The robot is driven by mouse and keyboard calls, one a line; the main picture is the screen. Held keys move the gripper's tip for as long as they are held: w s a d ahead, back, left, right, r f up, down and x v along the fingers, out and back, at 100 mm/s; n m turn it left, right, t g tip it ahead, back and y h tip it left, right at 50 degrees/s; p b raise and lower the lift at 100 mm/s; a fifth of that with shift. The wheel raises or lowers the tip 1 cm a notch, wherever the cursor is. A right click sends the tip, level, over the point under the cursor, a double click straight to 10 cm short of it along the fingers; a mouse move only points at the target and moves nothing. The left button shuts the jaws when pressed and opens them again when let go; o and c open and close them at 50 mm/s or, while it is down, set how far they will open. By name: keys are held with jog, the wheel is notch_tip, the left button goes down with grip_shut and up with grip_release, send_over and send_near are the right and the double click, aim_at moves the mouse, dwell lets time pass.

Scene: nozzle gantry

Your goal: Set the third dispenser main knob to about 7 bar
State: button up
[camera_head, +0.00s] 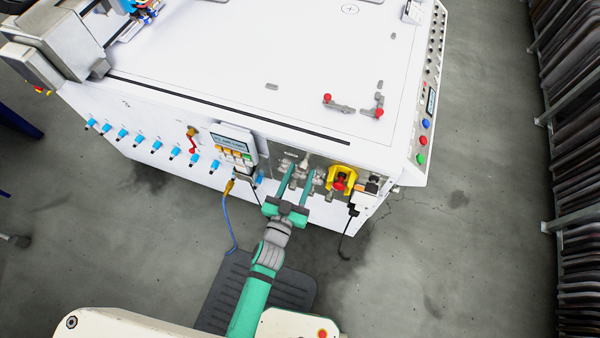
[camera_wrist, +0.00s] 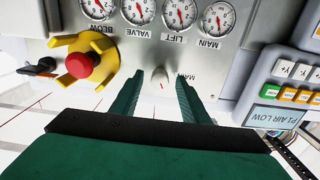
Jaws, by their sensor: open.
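A light grey knob (camera_wrist: 161,80) sits on the metal panel (camera_wrist: 150,48) in the wrist view, beside a partly covered label starting "MA". My gripper (camera_wrist: 158,84) is open, with one green finger on each side of the knob; I cannot tell whether either finger touches it. Above the knob is a row of round gauges, labelled upside down BLOW, VALVE, LIFT and MAIN. The MAIN gauge (camera_wrist: 214,18) is at the right end; its reading is too small to tell. In the head view my gripper (camera_head: 297,177) reaches the machine's front panel, and its fingers hide part of it.
A red button in a yellow guard (camera_wrist: 83,60) is close left of my fingers. A control box (camera_wrist: 285,85) reading "P1 AIR LOW" is close on the right. A blue cable (camera_head: 230,222) hangs down the machine's front. Racks stand at the far right, beyond open floor.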

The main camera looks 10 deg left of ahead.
jog(key=shift+w, duration=0.4)
jog(key=shift+s, duration=0.1)
jog(key=shift+d, duration=0.15)
grip_shut()
jog(key=shift+s, duration=0.1)
